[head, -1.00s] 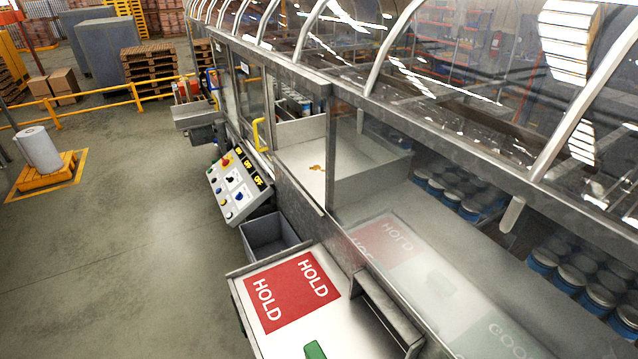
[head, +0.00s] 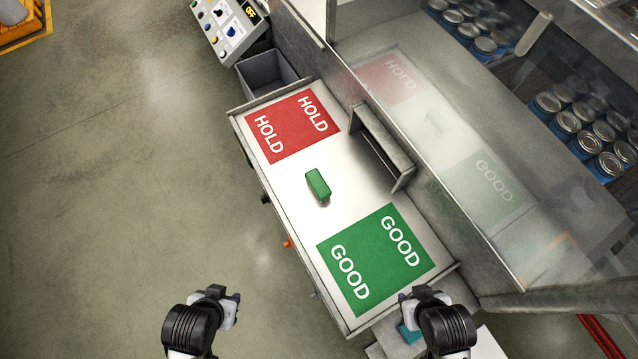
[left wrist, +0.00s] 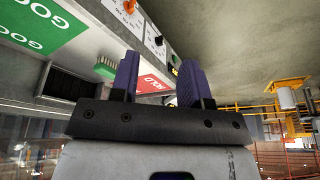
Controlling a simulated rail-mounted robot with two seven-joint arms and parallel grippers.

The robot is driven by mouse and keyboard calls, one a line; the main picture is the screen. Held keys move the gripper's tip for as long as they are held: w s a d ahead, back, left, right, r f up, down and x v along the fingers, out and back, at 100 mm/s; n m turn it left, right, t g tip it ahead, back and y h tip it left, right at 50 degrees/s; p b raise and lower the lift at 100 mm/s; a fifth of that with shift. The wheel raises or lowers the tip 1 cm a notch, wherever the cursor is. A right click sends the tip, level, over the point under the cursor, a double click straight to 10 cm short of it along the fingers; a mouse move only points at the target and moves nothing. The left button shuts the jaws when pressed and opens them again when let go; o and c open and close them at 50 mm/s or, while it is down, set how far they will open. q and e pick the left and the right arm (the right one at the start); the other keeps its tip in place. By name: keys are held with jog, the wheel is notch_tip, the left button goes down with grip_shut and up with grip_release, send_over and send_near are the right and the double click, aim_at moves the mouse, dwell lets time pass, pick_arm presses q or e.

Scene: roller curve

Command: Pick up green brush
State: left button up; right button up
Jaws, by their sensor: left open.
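The green brush (head: 318,185) lies on the bare steel worktop (head: 345,180) between the red HOLD mat (head: 292,126) and the green GOOD mat (head: 376,260). It also shows in the left wrist view (left wrist: 106,67), with pale bristles below its green block, partly behind a finger. My left gripper (head: 222,298) is at the bottom of the head view, left of the worktop and apart from the brush. In the left wrist view its two purple fingers (left wrist: 160,78) are apart with nothing between them. My right gripper (head: 424,296) is near the front edge by the GOOD mat; its jaws are unclear.
A grey bin (head: 266,80) and a control panel (head: 228,28) stand beyond the HOLD mat. A metal-framed slot (head: 385,145) and a clear window (head: 450,140) border the worktop's right side. Blue cans (head: 590,130) stand behind the window.

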dwell(0.3)
pick_arm(q)
jog(key=o, duration=0.8)
jog(key=shift+a, duration=0.15)
jog(key=shift+c, duration=0.2)
